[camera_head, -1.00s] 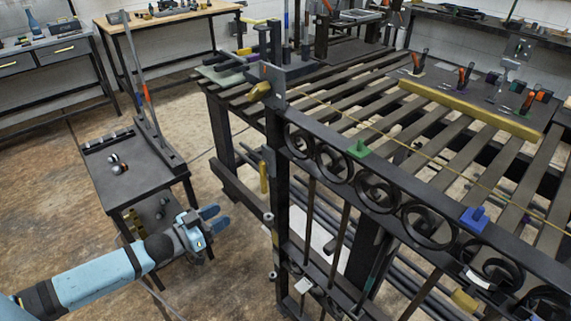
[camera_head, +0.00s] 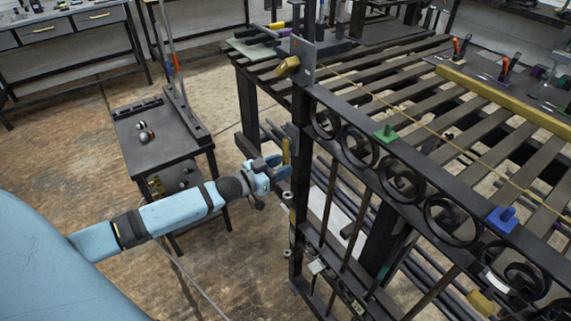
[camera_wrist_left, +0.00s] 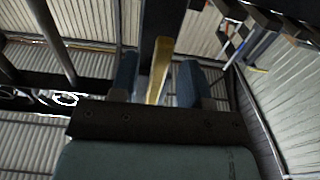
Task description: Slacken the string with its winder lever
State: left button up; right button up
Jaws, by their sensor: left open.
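The string (camera_head: 440,135) is a thin yellow line running from a bracket on the gate's corner post out to the right above the top rail. The winder lever (camera_head: 286,151) is an upright yellow handle on the left side of that post. My left gripper (camera_head: 279,168) is at the lever, its blue fingers pointing toward the post. In the left wrist view the yellow lever (camera_wrist_left: 160,70) stands between the two fingers of the left gripper (camera_wrist_left: 158,82), which are open with gaps on both sides. The lever's lower part is hidden by the gripper. My right gripper is out of view.
The black gate (camera_head: 375,185) with scrolls stands right of my left gripper. A yellow knob (camera_head: 288,66) is on the post bracket. A small dark table (camera_head: 165,150) stands left; floor between is open.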

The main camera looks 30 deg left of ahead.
pick_arm(q)
jog(key=shift+x, duration=1.05)
grip_shut()
